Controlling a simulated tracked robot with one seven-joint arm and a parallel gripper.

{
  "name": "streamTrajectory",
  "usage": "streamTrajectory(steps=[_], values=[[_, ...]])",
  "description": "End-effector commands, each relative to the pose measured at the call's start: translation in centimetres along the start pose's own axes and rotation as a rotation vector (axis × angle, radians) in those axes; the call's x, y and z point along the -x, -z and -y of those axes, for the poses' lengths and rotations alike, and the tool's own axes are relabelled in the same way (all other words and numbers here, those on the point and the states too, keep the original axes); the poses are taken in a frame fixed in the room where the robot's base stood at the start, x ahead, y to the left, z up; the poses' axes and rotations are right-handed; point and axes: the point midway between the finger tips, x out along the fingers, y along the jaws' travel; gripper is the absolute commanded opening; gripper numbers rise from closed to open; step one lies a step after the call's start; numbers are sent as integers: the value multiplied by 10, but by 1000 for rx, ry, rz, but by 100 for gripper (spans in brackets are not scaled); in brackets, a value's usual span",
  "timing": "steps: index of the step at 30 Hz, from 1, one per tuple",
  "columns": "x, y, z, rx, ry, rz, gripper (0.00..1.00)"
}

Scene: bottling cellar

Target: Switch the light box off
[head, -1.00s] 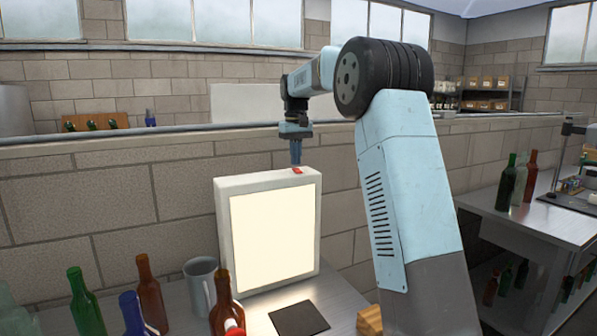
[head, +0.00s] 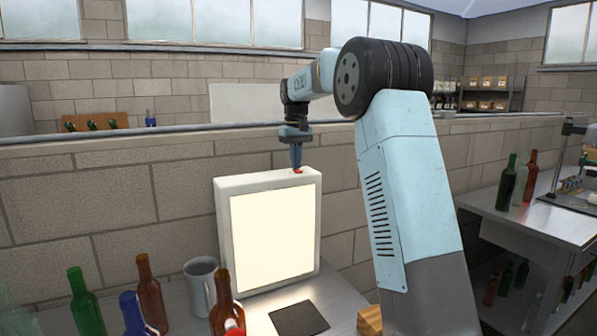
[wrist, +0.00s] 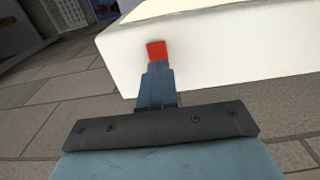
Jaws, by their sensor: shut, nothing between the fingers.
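The light box (head: 272,233) stands upright on the metal table, and its front panel glows pale cream. A small red switch (head: 298,170) sits on its top edge, towards the right. My gripper (head: 297,165) is shut and empty, pointing down with its fingertips at the red switch. In the wrist view, the fingertips (wrist: 156,68) reach the near edge of the red switch (wrist: 156,50) on the white top of the light box (wrist: 215,45). I cannot tell whether they press it.
A grey mug (head: 200,285) and several bottles, one of them brown (head: 150,290), stand left of the light box. A dark square pad (head: 299,319) lies in front of it. A block wall (head: 110,200) rises behind.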

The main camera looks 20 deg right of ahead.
Motion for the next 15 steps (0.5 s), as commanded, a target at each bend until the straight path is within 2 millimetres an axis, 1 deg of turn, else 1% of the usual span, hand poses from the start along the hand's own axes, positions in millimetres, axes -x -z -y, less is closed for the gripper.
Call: streamTrajectory(steps=[7,15], values=[[0,0,0,0,0,1,0],[16,0,0,0,0,0,0]])
